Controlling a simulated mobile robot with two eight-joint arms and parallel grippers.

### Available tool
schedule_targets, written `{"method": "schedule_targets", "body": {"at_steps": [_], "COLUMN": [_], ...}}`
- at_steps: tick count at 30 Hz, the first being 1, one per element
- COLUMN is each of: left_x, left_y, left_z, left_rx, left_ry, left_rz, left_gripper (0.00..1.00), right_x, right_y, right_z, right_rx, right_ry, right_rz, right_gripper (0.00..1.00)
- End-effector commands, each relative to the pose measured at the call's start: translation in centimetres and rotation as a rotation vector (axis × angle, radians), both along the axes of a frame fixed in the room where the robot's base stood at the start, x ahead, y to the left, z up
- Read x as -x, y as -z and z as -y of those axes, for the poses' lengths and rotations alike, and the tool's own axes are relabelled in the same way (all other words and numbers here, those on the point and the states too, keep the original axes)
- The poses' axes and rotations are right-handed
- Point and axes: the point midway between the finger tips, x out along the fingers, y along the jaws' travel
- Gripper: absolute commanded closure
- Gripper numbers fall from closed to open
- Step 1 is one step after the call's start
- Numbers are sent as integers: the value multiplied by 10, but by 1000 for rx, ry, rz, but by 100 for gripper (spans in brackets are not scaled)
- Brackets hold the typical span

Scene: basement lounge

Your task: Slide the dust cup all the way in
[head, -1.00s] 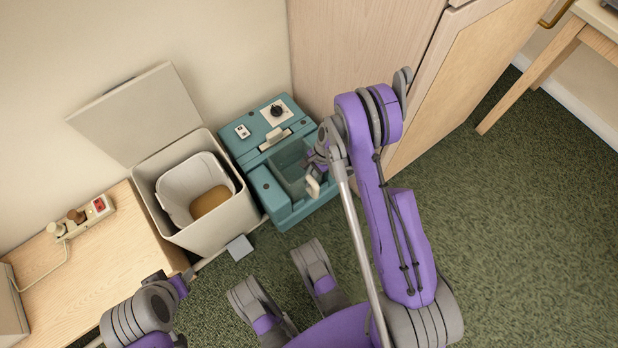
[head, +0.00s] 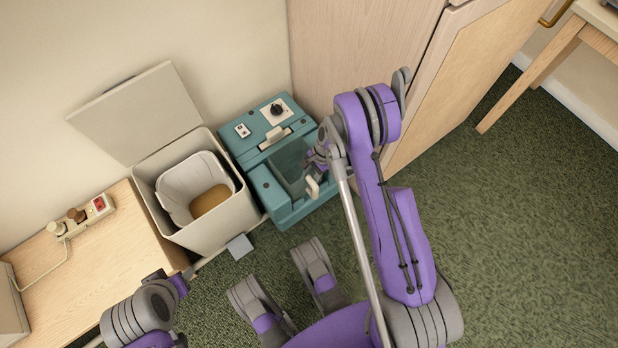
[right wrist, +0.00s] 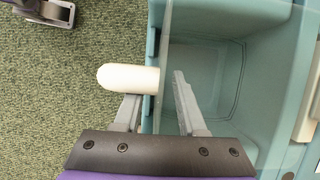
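The dust cup (right wrist: 210,75) is a clear, greenish open bin set in the teal machine (head: 262,190); in the right wrist view its inside looks empty. Its off-white handle (head: 312,187) sticks out from the front wall and also shows in the right wrist view (right wrist: 125,78). My right gripper (right wrist: 158,108) is open at the cup's front wall. One finger is on the outer side beside the handle, the other on the cup's inner side. I cannot tell if either finger touches. In the head view the wrist hides part of the cup.
A pale waste bin (head: 225,232) with its lid raised stands left of the machine, with a grey pedal (head: 240,247) in front. A wooden cabinet (head: 345,45) stands close behind to the right. A low wooden table (head: 90,265) carries a power strip (head: 90,215). Green carpet lies open at right.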

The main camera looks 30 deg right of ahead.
Motion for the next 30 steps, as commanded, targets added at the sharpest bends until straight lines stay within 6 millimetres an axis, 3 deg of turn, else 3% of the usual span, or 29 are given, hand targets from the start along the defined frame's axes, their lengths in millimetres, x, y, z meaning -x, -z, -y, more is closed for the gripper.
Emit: {"method": "schedule_targets", "body": {"at_steps": [11,24,30], "left_x": [0,4,4], "left_y": [-2,-20,-23], "left_z": [0,0,0], "left_rx": [0,0,0], "left_ry": [0,0,0], "left_rz": [-1,0,0], "left_gripper": [50,50,50], "right_x": [0,-2,-3], "right_y": [-8,-85,-99], "right_z": [4,34,41], "right_rx": [1,0,0], "right_ry": [1,2,0], "right_rz": [0,-1,0], "right_gripper": [60,60,60]}}
